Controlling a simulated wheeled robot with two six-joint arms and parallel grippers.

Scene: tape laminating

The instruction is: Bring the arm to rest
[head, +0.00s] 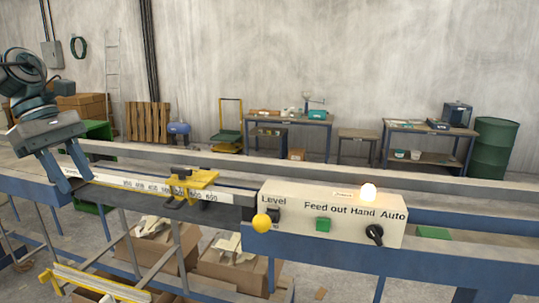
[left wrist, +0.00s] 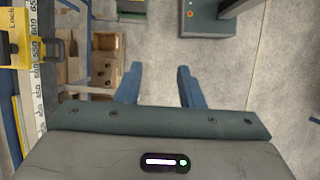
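My left gripper (head: 72,172) is at the left of the head view, over the left end of the machine's rail, with its two blue fingers pointing down. In the left wrist view the fingers of the left gripper (left wrist: 159,87) stand apart with nothing between them; bare floor shows in the gap. The yellow clamp (head: 190,185) sits on the scale of the rail, to the right of the gripper and apart from it. The clamp also shows at the left edge of the left wrist view (left wrist: 20,48). My right gripper is not in view.
A control box (head: 335,213) with a yellow knob, green button, black switch and lit lamp stands on the rail's right part. Cardboard boxes (head: 158,245) lie under the frame. Work tables (head: 290,120) and a green barrel (head: 493,148) stand by the back wall.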

